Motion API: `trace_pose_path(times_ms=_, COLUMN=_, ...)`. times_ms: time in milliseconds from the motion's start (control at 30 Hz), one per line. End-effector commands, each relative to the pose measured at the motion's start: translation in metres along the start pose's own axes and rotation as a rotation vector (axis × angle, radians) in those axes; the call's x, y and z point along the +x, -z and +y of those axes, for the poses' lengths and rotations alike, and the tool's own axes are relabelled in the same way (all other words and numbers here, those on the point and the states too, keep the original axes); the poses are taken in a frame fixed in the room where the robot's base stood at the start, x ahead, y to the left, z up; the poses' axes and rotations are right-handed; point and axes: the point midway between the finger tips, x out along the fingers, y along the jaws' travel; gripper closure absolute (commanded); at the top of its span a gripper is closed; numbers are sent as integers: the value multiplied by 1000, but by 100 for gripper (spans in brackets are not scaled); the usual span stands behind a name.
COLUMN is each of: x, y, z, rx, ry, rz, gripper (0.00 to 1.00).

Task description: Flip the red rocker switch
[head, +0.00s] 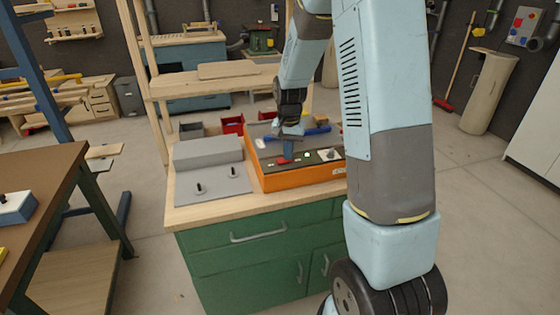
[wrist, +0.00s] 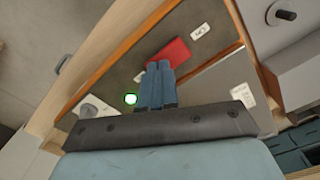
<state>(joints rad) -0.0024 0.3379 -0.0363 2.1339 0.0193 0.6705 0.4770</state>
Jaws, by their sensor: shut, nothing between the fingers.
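The red rocker switch (wrist: 172,53) sits on the dark top panel of an orange-sided box (head: 305,179) on the green-drawered bench. In the head view the switch (head: 284,161) is a small red patch just below my fingers. A lit green lamp (wrist: 130,99) is beside it on the panel, and it also shows in the head view (head: 307,155). My gripper (wrist: 159,68) is shut and empty, its blue fingertips at the near edge of the switch in the wrist view. I cannot tell whether they touch it. The gripper (head: 288,154) points down in the head view.
A grey plate with two black knobs (head: 212,187) and a grey block (head: 207,150) lie left of the box. A pale knob (head: 329,154) is on the panel's right. A blue object (head: 310,131) and red bins (head: 232,125) are behind. A wooden shelf (head: 215,80) stands over the bench's back.

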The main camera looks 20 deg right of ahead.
Motion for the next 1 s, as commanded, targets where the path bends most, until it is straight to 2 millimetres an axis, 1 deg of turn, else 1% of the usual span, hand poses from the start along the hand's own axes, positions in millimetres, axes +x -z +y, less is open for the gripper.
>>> trace_pose_path(times_ms=200, x=3, y=0, z=0, rx=0, ry=0, rz=0, gripper=100)
trace_pose_path(times_ms=333, x=1, y=0, z=0, rx=0, ry=0, rz=0, gripper=100)
trace_pose_path(times_ms=1000, x=-42, y=0, z=0, rx=0, ry=1, rz=1, gripper=100)
